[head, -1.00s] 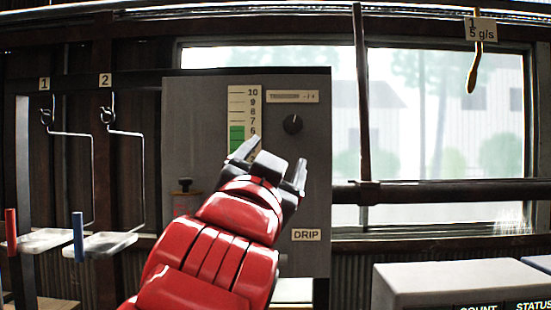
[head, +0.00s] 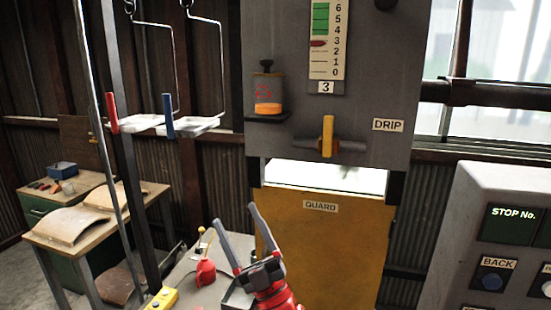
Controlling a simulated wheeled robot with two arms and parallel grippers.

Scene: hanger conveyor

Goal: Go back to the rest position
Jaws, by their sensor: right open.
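My right gripper (head: 242,240) is low in the middle of the head view, on its red arm. Its two grey fingers are spread apart and point up, with nothing between them. It is in front of the lower left part of the yellow guard panel (head: 335,245), and I cannot tell whether it touches anything. My left gripper is not in view.
A grey bench (head: 198,267) with a red oil can (head: 205,272) lies left of the gripper. Hanging trays (head: 190,124) are at upper left. The drip panel (head: 385,70) stands behind, and a button console (head: 500,225) is at right.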

